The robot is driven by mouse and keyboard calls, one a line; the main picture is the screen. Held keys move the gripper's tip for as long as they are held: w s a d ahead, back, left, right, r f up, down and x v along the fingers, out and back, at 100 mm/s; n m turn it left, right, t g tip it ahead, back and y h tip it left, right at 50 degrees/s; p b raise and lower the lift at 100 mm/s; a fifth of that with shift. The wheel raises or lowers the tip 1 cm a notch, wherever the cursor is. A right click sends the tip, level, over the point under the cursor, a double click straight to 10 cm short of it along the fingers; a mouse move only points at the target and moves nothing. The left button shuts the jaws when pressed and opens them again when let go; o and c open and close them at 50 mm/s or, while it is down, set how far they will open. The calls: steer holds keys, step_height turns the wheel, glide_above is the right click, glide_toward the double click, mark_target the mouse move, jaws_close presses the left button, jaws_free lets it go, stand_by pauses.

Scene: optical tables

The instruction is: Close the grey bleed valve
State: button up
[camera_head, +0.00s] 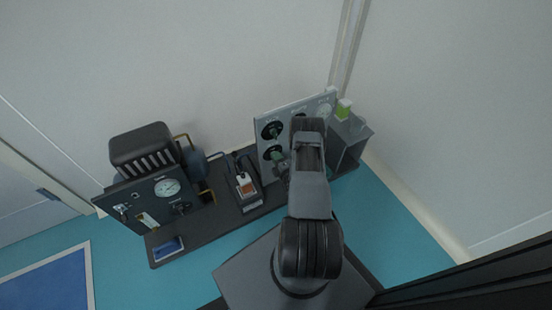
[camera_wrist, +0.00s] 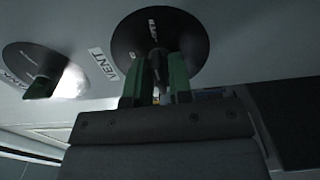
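A light grey panel (camera_head: 290,105) with round black dials stands at the back of the bench. In the wrist view, a large black dial (camera_wrist: 150,40) with small white lettering and a dark grey handle (camera_wrist: 158,66) is straight ahead. I cannot read which valve is the bleed valve. My gripper (camera_wrist: 156,82) has its two dark green fingers on either side of this handle, close to it. I cannot tell whether they press on it.
Another dial (camera_wrist: 38,68) with a green handle is at left in the wrist view, near a "VENT" label (camera_wrist: 103,66). In the head view, a dark gauge panel (camera_head: 150,200) stands at left, a small device (camera_head: 247,190) in the middle, and a grey open box (camera_head: 350,135) at right.

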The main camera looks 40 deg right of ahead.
jaws_close()
steer(key=shift+n, duration=0.3)
steer(key=n+b, duration=0.1)
steer(key=n, duration=0.2)
steer(key=shift+a, duration=0.1)
steer(key=n, duration=0.4)
steer(key=shift+n+b, duration=0.3)
steer(key=shift+b, duration=0.1)
steer(key=n, duration=0.5)
steer(key=shift+b, duration=0.4)
steer(key=n, duration=0.4)
steer(key=shift+n+b, duration=0.3)
